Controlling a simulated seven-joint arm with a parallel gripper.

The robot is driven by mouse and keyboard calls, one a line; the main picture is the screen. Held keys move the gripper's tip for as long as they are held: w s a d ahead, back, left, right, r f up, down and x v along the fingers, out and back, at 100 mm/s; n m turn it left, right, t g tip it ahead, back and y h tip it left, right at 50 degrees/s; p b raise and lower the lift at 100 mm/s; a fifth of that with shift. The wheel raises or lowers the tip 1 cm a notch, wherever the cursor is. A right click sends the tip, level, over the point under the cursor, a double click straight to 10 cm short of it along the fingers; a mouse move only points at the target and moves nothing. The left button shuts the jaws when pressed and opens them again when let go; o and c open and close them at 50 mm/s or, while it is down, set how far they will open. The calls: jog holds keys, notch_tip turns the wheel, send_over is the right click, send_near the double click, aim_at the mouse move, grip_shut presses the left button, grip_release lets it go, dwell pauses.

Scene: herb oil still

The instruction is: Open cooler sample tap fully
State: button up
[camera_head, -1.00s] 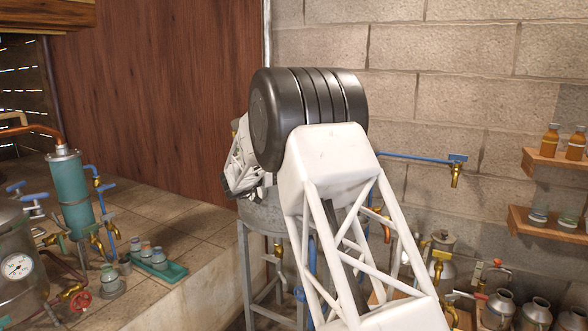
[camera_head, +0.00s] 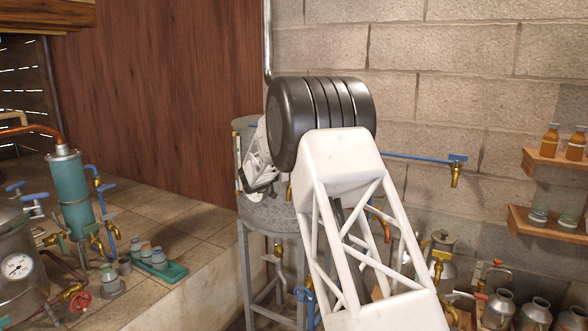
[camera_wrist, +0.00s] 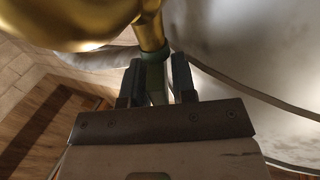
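The cooler, a grey galvanised tank (camera_head: 270,211), stands on a metal frame against the wall. In the wrist view a brass tap body (camera_wrist: 80,22) fills the top left, beside a pale grey surface. A narrow grey-green tap handle (camera_wrist: 155,78) hangs below the brass stem. My gripper (camera_wrist: 157,80) has one dark finger on each side of this handle, close to it. I cannot tell whether both fingers press on it. In the head view my gripper (camera_head: 254,180) is in front of the tank, and my arm hides part of the tank.
A teal cylinder (camera_head: 72,195), a vessel with a gauge (camera_head: 17,266) and a green tray of jars (camera_head: 160,272) are on the tiled ledge at left. A blue pipe (camera_head: 420,157) with a tap runs along the wall. Shelves with bottles are at right.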

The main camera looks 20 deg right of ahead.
jog(key=shift+w+d, duration=0.15)
jog(key=shift+d, duration=0.15)
grip_shut()
jog(key=shift+n+t, duration=0.3)
jog(key=shift+t, duration=0.1)
jog(key=shift+d+n+t+y, duration=0.1)
jog(key=shift+n+t+y, duration=0.7)
jog(key=shift+t, duration=0.3)
jog(key=shift+n+t+y, duration=1.3)
jog(key=shift+t+y, duration=0.1)
jog(key=shift+t, duration=0.1)
